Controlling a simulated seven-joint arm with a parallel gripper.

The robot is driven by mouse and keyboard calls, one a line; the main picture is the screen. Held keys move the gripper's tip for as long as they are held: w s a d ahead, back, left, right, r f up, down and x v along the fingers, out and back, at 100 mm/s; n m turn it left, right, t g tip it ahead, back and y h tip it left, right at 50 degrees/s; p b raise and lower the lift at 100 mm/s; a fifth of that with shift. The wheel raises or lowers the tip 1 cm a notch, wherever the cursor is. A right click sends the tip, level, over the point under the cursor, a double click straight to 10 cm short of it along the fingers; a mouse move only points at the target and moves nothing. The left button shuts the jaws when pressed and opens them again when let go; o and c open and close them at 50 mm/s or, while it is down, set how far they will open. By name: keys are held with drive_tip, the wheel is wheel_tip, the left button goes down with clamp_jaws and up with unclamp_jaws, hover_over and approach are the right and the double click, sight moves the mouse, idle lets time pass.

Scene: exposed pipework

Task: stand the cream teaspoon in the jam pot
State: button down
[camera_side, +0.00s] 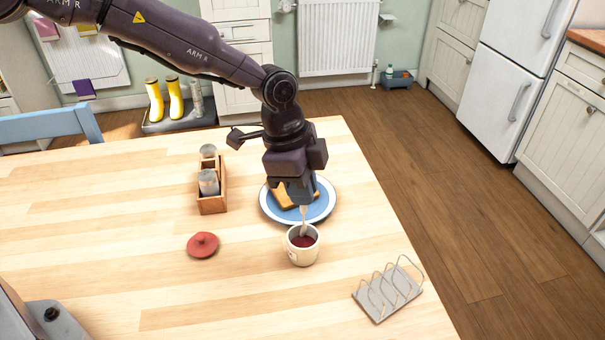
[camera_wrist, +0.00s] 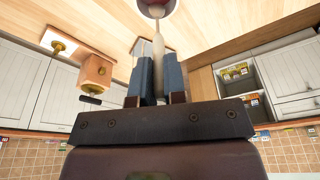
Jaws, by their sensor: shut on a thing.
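The cream teaspoon (camera_side: 304,219) is held upright, or nearly so, below my gripper (camera_side: 302,203). My gripper is shut on its upper part; in the wrist view the spoon (camera_wrist: 158,52) runs between the two blue-grey fingers (camera_wrist: 159,80). The jam pot (camera_side: 302,256) is a small cream pot with dark red jam, standing directly below my gripper on the table. It also shows in the wrist view at the top edge (camera_wrist: 171,13). The spoon's lower end overlaps the pot's mouth in both views. Whether it touches the jam or bottom is hidden.
A wire toast rack (camera_side: 388,291) stands at front right. The left table is clear.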

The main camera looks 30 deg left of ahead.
sight(302, 212)
drive_tip(key=shift+a+x, duration=0.15)
drive_tip(key=shift+x, duration=0.7)
drive_tip(key=shift+a+x, duration=0.2)
drive_tip(key=shift+x, duration=0.6)
drive_tip(key=shift+s+f, duration=0.1)
drive_tip(key=c, duration=1.1)
unclamp_jaws()
drive_tip(key=w+v, duration=0.1)
drive_tip(key=v, duration=1.2)
drive_tip(key=shift+s, duration=0.5)
